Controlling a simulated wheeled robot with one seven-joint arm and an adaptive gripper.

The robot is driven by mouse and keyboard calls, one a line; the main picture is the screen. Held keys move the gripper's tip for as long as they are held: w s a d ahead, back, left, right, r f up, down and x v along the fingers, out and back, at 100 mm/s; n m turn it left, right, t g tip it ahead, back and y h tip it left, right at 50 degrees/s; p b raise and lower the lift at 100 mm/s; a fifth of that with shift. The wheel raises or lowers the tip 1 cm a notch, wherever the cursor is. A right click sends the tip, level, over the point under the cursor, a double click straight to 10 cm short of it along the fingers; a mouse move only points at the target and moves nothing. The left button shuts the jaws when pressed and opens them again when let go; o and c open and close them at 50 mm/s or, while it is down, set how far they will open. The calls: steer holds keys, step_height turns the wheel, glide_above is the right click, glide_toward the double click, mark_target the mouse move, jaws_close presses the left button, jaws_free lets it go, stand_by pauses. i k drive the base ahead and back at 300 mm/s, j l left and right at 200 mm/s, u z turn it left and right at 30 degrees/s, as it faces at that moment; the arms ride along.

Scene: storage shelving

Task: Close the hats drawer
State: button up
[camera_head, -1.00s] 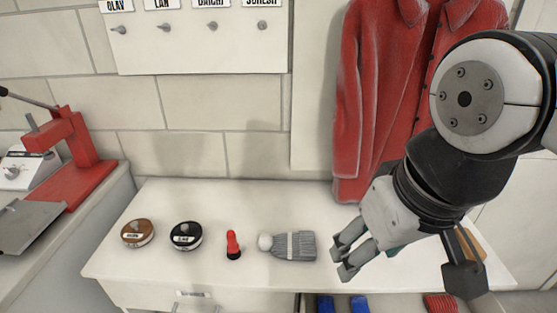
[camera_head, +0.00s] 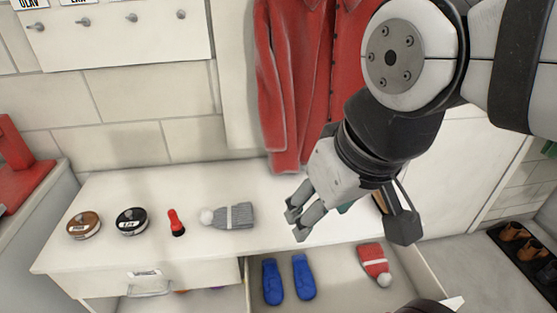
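An open drawer (camera_head: 341,255) sticks out below the white counter at lower right. It holds a red hat (camera_head: 374,262) with a white pompom and two blue mitten-like items (camera_head: 288,279). Its front is mostly cut off by the bottom edge, so I cannot read a label. My gripper (camera_head: 296,223) is above the counter's right part, at the back side of this drawer and touching nothing that I can see. Its two fingers are apart with nothing between them.
On the counter (camera_head: 120,240) lie a brown tin (camera_head: 84,225), a black tin (camera_head: 131,221), a red-and-black item (camera_head: 176,222) and a grey hat (camera_head: 229,215). A left drawer front (camera_head: 125,284) has a handle. A red coat (camera_head: 308,90) hangs behind. Shoes (camera_head: 520,240) stand at right.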

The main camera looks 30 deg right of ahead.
mark_target(343, 284)
steer(key=k+l+z, duration=0.1)
steer(key=k+l, duration=0.55)
steer(key=k+j, duration=0.15)
steer(key=k, duration=0.25)
steer(key=k+j, duration=0.15)
steer(key=k, duration=0.25)
steer(key=u, duration=0.05)
